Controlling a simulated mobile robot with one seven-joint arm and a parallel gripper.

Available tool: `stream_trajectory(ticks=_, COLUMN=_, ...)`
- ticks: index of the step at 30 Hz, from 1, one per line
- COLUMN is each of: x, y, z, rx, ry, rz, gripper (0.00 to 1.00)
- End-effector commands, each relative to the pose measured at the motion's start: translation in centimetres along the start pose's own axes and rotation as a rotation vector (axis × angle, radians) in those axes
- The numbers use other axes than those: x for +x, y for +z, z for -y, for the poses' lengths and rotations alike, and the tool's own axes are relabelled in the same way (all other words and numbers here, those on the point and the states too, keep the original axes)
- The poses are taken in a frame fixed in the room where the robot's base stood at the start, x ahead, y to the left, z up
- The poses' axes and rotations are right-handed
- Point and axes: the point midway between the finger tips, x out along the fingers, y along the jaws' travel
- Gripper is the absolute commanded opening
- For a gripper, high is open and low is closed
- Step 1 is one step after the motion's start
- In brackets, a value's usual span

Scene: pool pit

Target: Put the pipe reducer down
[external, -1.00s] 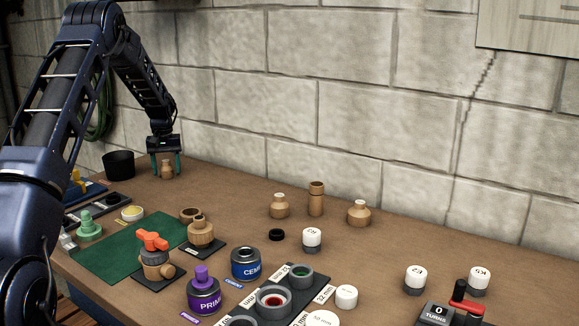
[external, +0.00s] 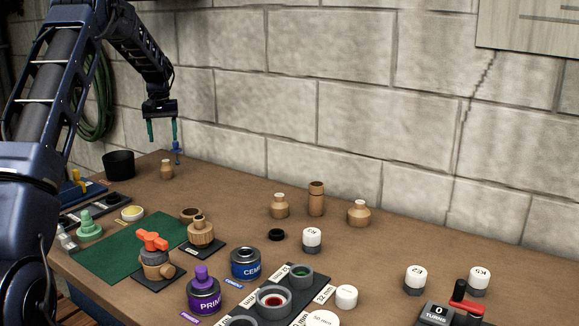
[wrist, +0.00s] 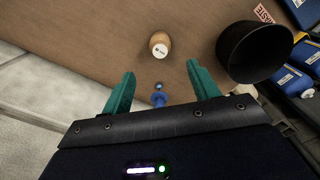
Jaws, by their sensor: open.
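The pipe reducer (external: 167,170), a small tan bottle-shaped piece with a narrower neck, stands upright on the brown bench near the wall. In the wrist view it (wrist: 160,46) shows beyond my fingertips, its pale top facing the camera. My gripper (external: 163,138) is open above it, its two teal fingers apart and clear of it. In the wrist view the open fingers of my gripper (wrist: 161,82) have no reducer between them. A small blue piece (wrist: 158,99) shows between the fingers; I cannot tell what it is.
A black cup (external: 118,164) stands just left of the reducer. Similar tan fittings (external: 279,206) stand to the right along the wall. A green mat (external: 115,250) and a purple primer can (external: 204,296) are nearer the front. Bare bench lies right of the reducer.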

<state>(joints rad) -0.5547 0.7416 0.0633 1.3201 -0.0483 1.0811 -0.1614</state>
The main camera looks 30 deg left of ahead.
Motion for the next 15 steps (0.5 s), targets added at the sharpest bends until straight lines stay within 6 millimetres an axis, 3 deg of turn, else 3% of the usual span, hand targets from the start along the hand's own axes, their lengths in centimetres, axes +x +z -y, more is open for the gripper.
stream_trajectory(ticks=5, x=-2.4, y=1.6, z=-1.3, rx=0.023, ry=0.005, rz=-0.014, gripper=0.60)
stream_trajectory(ticks=15, x=-12.1, y=11.0, z=-6.2, rx=0.138, ry=0.028, rz=-0.072, gripper=0.60)
